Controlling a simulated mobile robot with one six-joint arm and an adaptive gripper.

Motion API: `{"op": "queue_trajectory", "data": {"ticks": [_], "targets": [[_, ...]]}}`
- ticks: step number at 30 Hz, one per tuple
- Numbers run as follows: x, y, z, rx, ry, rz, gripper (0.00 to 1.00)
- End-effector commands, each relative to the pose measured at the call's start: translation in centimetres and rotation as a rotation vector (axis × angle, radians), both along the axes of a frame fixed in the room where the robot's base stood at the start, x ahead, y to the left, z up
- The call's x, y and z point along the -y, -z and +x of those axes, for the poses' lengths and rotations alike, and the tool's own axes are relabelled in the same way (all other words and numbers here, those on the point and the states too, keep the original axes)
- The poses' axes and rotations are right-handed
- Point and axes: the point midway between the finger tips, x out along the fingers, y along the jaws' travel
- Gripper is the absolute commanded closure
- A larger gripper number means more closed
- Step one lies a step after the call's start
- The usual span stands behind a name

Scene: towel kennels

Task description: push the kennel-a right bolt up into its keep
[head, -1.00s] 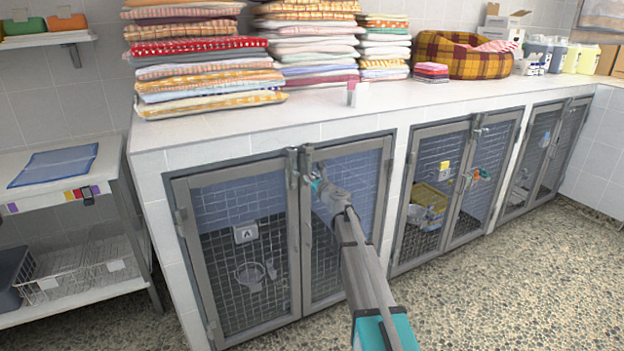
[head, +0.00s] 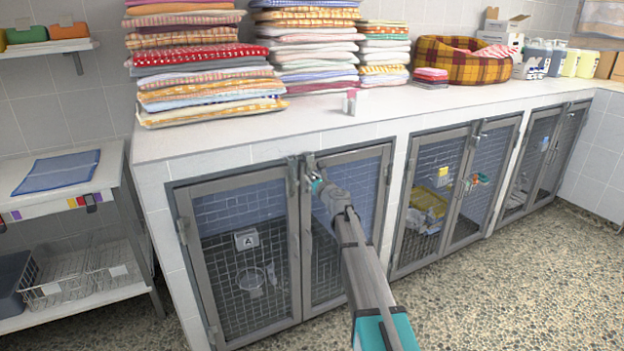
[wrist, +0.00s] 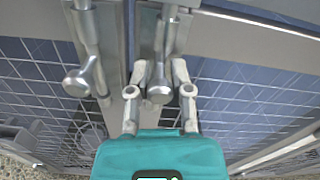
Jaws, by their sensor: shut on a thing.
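Kennel A is the double-door kennel at the near left, with an "A" plate (head: 246,239) behind its left mesh door. Two upright metal bolts stand side by side at the top where the doors meet. In the wrist view, the left bolt's round knob (wrist: 77,82) is clear of my gripper. The right bolt's knob (wrist: 160,91) lies between my two fingers. My gripper (wrist: 160,80) is shut on this right bolt; it also shows in the head view (head: 314,183). I cannot tell how far the bolt's top sits in its keep.
The white counter (head: 215,143) overhangs just above the doors, with towel stacks (head: 205,75) on it. Another kennel with a yellow tag (head: 442,172) stands to the right. A metal shelf unit (head: 75,205) stands at the left. The speckled floor (head: 480,290) in front is clear.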

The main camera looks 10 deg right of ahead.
Motion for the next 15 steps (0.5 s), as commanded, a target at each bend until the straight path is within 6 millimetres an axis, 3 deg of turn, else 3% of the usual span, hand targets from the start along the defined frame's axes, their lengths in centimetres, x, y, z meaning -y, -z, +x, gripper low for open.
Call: {"op": "queue_trajectory", "data": {"ticks": [2,3,6,7,15], "targets": [[0.11,-0.12,0.21,0.000,0.004,0.004,1.00],[0.12,-0.12,0.22,0.000,0.004,0.004,0.69],[0.10,-0.11,0.19,0.000,0.003,0.004,0.50],[0.09,-0.11,0.19,0.001,0.003,0.003,0.47],[0.03,-0.06,0.10,0.001,0.001,0.002,0.47]]}}
